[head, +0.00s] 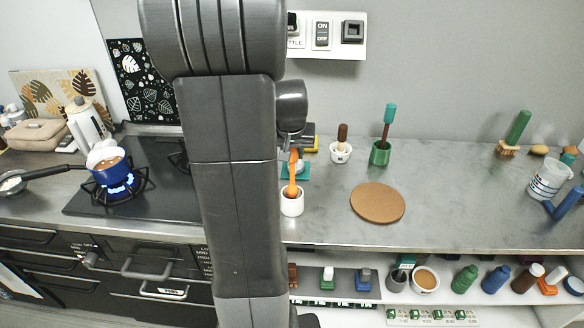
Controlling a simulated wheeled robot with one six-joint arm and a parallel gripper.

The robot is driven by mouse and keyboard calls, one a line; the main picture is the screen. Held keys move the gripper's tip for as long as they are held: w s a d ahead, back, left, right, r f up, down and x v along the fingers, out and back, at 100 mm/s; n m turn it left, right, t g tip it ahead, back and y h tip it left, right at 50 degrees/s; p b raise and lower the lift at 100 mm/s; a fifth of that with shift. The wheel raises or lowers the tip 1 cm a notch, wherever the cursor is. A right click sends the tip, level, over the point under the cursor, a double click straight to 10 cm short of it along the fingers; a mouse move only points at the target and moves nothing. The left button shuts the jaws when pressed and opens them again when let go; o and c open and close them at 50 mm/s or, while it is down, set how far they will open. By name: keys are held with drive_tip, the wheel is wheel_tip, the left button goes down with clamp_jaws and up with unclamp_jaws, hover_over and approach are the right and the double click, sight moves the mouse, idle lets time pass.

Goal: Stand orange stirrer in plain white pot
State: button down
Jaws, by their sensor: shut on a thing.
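The orange stirrer (293,176) is upright. Its lower end overlaps the mouth of the plain white pot (292,206) on the counter; whether it touches the pot's bottom cannot be seen. My gripper (293,151) is at the stirrer's upper end, shut on it, above the pot. My arm hides much of the gripper and the counter to its left.
A marked white pot (341,155) with a brown-handled tool and a green pot (379,155) with a teal-handled tool stand behind right. A round cork mat (378,203) lies right.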

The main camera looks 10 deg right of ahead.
sight(293, 163)
drive_tip(key=shift+f, duration=2.1)
drive_tip(key=shift+f, duration=0.25)
drive_tip(key=c, duration=1.1)
unclamp_jaws()
drive_tip(key=shift+r, duration=0.1)
drive_tip(key=shift+r, duration=0.25)
drive_tip(key=b+v, duration=0.1)
drive_tip(key=v, duration=1)
drive_tip(key=shift+s+r, duration=0.25)
drive_tip(key=shift+r, duration=0.1)
drive_tip(key=shift+a, duration=0.1)
